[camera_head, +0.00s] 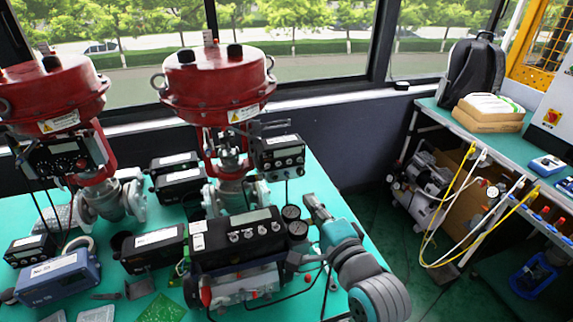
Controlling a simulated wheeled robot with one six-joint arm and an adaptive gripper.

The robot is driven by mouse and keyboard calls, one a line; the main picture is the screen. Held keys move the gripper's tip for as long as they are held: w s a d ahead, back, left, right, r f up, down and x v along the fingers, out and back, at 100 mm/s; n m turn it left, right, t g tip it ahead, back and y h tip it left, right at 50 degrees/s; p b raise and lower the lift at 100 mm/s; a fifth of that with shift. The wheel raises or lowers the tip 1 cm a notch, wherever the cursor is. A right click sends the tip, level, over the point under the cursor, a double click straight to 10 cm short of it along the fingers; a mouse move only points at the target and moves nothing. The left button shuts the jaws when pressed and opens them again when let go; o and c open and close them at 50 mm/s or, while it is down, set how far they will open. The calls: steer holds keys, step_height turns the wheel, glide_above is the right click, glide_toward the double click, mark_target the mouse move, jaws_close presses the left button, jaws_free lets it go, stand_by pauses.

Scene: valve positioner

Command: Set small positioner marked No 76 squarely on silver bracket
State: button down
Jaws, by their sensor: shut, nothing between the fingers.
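Several boxy positioners with white labels are on the green table, but their numbers are too small to read, so I cannot tell which is No 76. A blue one (58,280) lies at the lower left. Black ones include one at the far left (30,248), one left of centre (154,246) and two behind it (175,161) (181,186). Another box with gauges (283,156) hangs on the right valve's side. I cannot make out the silver bracket clearly. My gripper (315,206) is shut and empty, near the table's right side, beside round gauges.
Two red-topped valves (217,85) (52,95) stand tall at the back. A large black unit with gauges (238,240) fills the front centre. Small parts and a green board (162,308) lie in front. A second bench (480,150) is at right, across open floor.

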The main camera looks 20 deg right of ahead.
mark_target(283, 159)
steer(key=w, duration=0.9)
steer(key=w+a, duration=0.1)
steer(key=w, duration=0.4)
